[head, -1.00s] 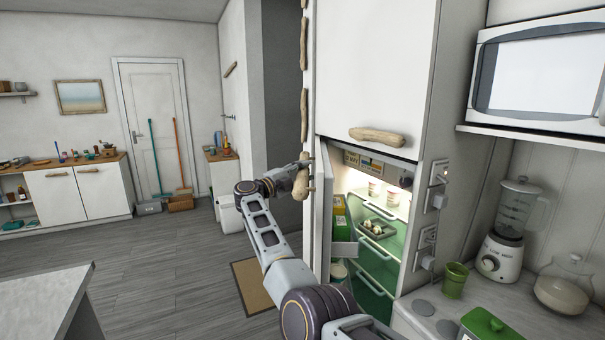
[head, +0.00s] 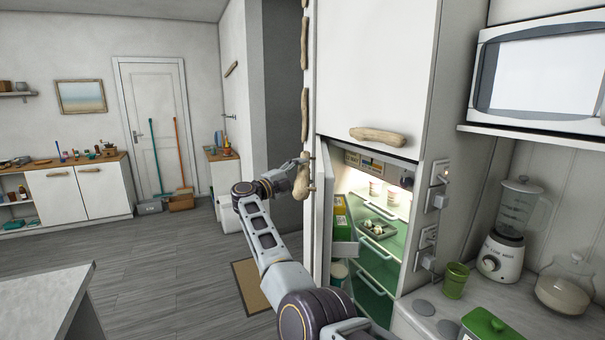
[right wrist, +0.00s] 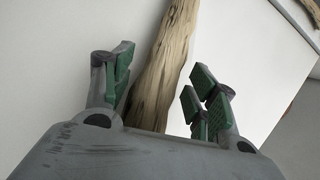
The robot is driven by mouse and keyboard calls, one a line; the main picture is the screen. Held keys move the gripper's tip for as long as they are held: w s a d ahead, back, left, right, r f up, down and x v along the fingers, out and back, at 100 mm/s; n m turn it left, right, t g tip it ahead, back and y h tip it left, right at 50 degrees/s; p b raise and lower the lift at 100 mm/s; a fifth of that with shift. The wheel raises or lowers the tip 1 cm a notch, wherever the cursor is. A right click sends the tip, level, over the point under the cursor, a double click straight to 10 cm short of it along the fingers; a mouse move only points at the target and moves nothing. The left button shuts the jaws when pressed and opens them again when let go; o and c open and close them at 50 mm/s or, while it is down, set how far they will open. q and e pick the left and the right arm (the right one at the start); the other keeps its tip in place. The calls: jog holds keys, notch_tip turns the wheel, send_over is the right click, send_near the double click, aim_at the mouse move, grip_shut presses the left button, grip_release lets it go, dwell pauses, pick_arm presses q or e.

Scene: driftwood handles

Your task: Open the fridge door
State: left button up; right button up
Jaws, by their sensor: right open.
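The fridge door (head: 323,225) stands ajar in the head view, seen nearly edge-on. The lit interior (head: 375,205) with green drawers shows to its right. A driftwood handle (head: 302,182) is on the door's outer face; it also shows in the right wrist view (right wrist: 168,65), running between my fingers. My right gripper (head: 299,172) is at this handle, on the door's outer side. In the right wrist view the gripper (right wrist: 160,90) is open, with green-padded fingers either side of the handle and a gap on the right. My left gripper is not in view.
A white upper cabinet (head: 375,70) with its own driftwood handle (head: 384,137) is above the fridge. A counter with a blender (head: 509,230) and a green cup (head: 454,280) is at the right. The grey floor left of my arm is largely open; a worktop (head: 48,305) is at lower left.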

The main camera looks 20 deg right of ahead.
jog(key=v, duration=0.6)
jog(key=shift+a, duration=0.2)
jog(key=shift+s, duration=0.15)
